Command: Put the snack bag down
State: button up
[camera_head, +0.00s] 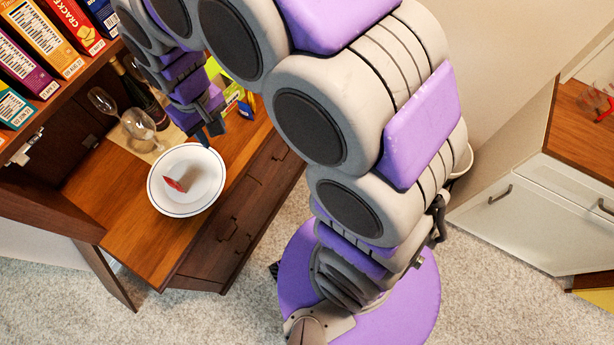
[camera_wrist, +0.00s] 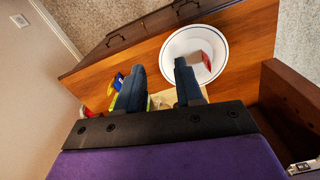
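A small red and pale packet (camera_head: 174,184), which may be the snack bag, lies in a white dish (camera_head: 157,203) with a dark rim on the wooden counter. In the wrist view the packet (camera_wrist: 202,61) shows in the dish (camera_wrist: 177,46), beyond the right finger. My gripper (camera_head: 209,137) is just behind the dish in the head view. In the wrist view its two fingers (camera_wrist: 159,68) stand apart, with nothing seen held between their tips. A yellow-green and blue item (camera_head: 234,94) is partly hidden behind my gripper; I cannot tell what it is.
Wine glasses (camera_head: 138,124) and a dark bottle (camera_head: 139,92) stand on the counter (camera_head: 111,180) behind the dish. A white cabinet (camera_head: 519,217) is at the right. Carpet (camera_head: 502,306) lies open in front.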

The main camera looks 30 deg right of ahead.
jog(key=s+d+r+m, duration=0.1)
jog(key=s+d, duration=0.3)
jog(key=s, duration=0.3)
jog(key=s+d+r+m+g, duration=0.1)
jog(key=s+d+r, duration=0.1)
jog(key=s+d, duration=0.3)
jog(key=s+d+r+m, duration=0.2)
jog(key=s+d, duration=0.2)
jog(key=s, duration=0.7)
jog(key=shift+d+g, duration=0.15)
jog(key=shift+g, duration=0.15)
